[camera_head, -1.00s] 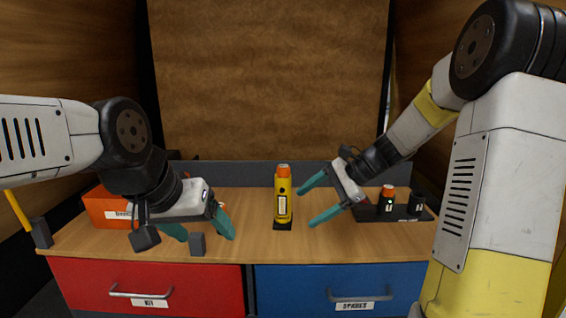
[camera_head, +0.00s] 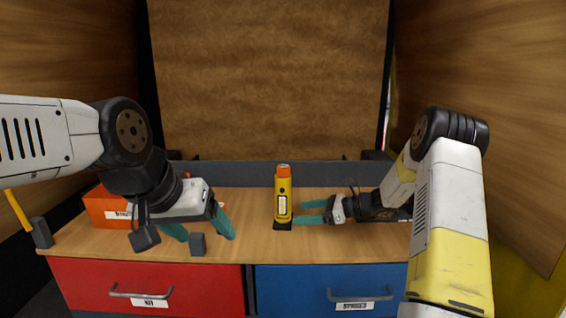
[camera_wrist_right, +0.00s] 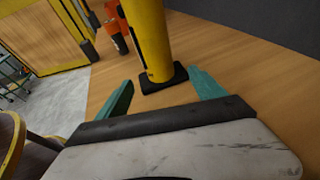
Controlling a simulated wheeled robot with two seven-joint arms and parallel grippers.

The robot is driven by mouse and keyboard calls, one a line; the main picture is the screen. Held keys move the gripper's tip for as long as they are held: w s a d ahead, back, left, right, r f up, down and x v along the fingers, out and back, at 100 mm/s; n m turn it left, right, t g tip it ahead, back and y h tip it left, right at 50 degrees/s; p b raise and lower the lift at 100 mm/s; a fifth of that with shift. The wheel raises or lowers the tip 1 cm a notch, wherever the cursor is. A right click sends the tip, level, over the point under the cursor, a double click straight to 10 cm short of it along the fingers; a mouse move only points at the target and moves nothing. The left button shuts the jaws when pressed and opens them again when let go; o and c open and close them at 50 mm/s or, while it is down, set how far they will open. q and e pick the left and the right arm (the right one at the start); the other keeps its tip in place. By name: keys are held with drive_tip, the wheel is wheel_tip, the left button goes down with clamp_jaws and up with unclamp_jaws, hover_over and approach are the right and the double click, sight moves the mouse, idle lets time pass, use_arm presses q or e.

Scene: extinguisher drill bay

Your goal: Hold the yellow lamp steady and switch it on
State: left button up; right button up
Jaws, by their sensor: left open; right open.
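The yellow lamp (camera_head: 283,206) stands upright on a small black base (camera_head: 282,226) in the middle of the bench. It has an orange top, a dark round spot and a pale label on its front. My right gripper (camera_head: 303,212) is open just right of the lamp, its teal fingers pointing at it. In the right wrist view the lamp's lower body (camera_wrist_right: 148,38) rises just beyond and between the open fingers (camera_wrist_right: 160,92); its top is out of that view. My left gripper (camera_head: 204,231) is open and empty over the bench's left part, well apart from the lamp.
An orange labelled box (camera_head: 104,207) sits at the bench's left, partly behind my left arm. Below are a red drawer (camera_head: 200,285) and a blue drawer (camera_head: 300,285). My right arm hides most of the bench's right end. The wood around the lamp is clear.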

sight(291, 216)
drive_tip(key=shift+x, duration=3.45)
drive_tip(key=c, duration=1.5)
use_arm(q)
clamp_jaws()
use_arm(e)
drive_tip(key=shift+o, duration=0.2)
drive_tip(key=shift+f, duration=0.15)
drive_tip(key=shift+s+f, duration=0.1)
drive_tip(key=shift+s, duration=0.05)
